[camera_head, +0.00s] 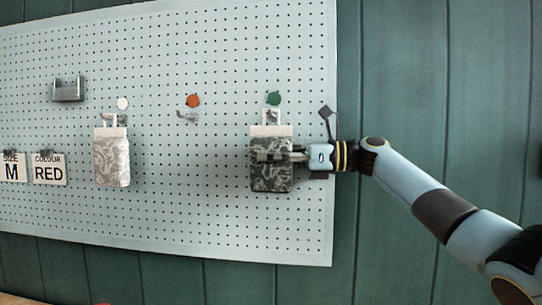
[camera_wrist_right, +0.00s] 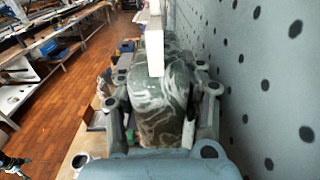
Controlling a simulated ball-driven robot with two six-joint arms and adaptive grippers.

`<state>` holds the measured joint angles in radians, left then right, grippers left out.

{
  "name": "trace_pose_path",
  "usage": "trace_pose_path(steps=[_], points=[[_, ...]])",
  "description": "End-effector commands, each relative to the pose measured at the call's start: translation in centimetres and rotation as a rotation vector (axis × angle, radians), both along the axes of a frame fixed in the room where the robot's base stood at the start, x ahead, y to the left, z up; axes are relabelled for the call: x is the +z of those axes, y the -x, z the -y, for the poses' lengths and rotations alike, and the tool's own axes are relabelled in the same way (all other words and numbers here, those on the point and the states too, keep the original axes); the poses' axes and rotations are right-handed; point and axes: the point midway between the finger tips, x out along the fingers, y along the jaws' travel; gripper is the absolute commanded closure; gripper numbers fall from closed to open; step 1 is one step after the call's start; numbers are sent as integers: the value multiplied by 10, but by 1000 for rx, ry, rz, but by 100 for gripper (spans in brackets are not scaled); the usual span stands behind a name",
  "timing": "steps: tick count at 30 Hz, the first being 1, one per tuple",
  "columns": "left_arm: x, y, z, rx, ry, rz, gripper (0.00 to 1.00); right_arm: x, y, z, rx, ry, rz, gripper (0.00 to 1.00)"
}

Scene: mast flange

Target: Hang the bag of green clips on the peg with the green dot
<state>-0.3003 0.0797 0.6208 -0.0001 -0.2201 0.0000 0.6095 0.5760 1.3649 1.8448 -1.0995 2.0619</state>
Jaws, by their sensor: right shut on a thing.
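The bag of green clips (camera_head: 271,178), dark grey-green with pale swirls and a white header, is upright in front of the pegboard just below the green dot (camera_head: 273,98). My right gripper (camera_head: 272,156) is shut on it from the right side. The bag also shows between the fingers in the right wrist view (camera_wrist_right: 163,100). The bag's white hanger loop (camera_head: 272,116) is right under the green dot. The peg there is hidden or too small to make out, so I cannot tell whether the loop is around it. My left gripper is not in view.
The pegboard (camera_head: 215,220) fills the left and middle. A paler bag (camera_head: 112,160) hangs under a white dot (camera_head: 122,103). An empty peg (camera_head: 187,117) is under an orange dot (camera_head: 193,101). A grey bracket (camera_head: 68,90) and cards reading M and RED (camera_head: 49,170) are at left.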

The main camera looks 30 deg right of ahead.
Motion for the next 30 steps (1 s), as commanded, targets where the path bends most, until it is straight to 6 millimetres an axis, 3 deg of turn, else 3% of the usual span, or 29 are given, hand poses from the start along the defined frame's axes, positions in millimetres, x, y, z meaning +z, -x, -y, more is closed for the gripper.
trace_pose_path(steps=[7, 8, 13, 23, 30], points=[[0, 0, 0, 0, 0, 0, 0, 0, 0, 0, 0, -1, 1, 97], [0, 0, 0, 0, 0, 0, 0, 0, 0, 0, 0, -1, 1, 58], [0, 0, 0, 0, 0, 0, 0, 0, 0, 0, 0, 0, 0, 36], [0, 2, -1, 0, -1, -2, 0, 0, 1, 1, -2, 1, -1, 35], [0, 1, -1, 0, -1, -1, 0, -1, 21, 29, -5, 6, -4, 35]])
